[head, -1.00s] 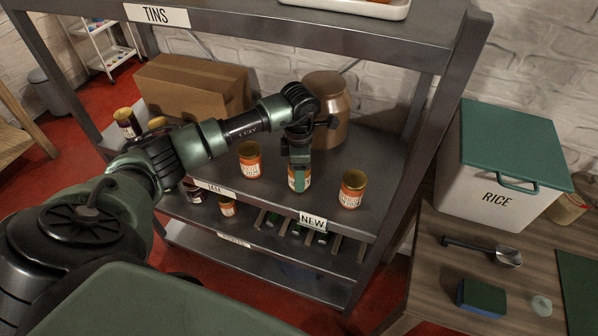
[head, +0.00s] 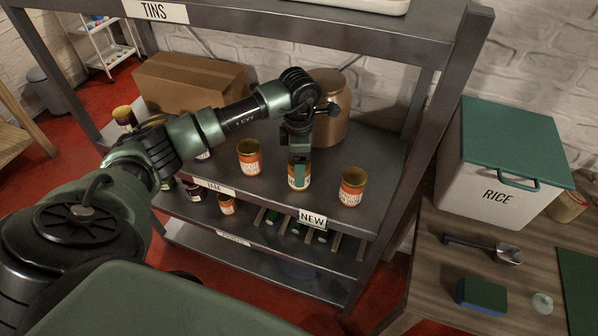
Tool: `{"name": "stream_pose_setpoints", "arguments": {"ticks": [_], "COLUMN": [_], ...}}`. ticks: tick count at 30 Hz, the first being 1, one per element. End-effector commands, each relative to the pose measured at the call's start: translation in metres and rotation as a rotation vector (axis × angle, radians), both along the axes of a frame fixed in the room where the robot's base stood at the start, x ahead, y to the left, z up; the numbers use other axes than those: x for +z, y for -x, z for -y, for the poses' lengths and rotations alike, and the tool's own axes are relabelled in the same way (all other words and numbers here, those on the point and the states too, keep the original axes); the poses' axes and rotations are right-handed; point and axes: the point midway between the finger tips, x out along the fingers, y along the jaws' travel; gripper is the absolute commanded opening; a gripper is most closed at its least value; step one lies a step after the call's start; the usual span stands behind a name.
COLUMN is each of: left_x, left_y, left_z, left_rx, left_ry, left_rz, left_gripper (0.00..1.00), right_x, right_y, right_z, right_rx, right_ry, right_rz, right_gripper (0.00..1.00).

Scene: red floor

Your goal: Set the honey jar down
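The honey jar (head: 292,182), with an orange and white label, is upright at the front of the middle shelf (head: 270,197), between two similar jars, and its base looks level with theirs. My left gripper (head: 300,173) points down over it from above. One finger lies across the near side of the jar and hides part of its lid and label. The other finger is hidden, so I cannot tell whether the grip is closed or loose. My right gripper is not in view.
Similar jars stand to the left (head: 249,157) and right (head: 352,187). A brown crock (head: 330,105) is close behind my gripper, and a cardboard box (head: 190,85) is at the back left. A "NEW" label (head: 312,219) marks the shelf edge. The upper "TINS" shelf (head: 290,30) is overhead.

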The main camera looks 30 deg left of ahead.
Motion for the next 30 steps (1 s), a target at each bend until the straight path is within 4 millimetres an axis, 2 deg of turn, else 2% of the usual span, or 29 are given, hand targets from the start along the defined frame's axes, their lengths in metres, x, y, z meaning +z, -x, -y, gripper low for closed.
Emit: {"name": "stream_pose_setpoints", "arguments": {"ticks": [6, 12, 18, 30], "left_x": [0.047, 0.078, 0.088, 0.088], "left_y": [-0.001, -0.001, 0.000, 0.000], "left_z": [0.000, 0.000, 0.000, 0.000], "left_rx": [0.000, 0.001, 0.000, 0.000], "left_ry": [-0.001, 0.000, 0.000, 0.000], "left_rz": [0.004, 0.004, 0.000, 0.000], "left_gripper": [0.78, 0.78, 0.78, 0.78], "right_x": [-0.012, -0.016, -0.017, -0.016], "right_y": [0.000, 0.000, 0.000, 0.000], "right_z": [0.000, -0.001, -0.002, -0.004], "right_rx": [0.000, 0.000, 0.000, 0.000], "right_ry": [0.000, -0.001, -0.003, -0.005], "right_rz": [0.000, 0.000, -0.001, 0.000], "right_gripper": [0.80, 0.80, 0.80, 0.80]}}
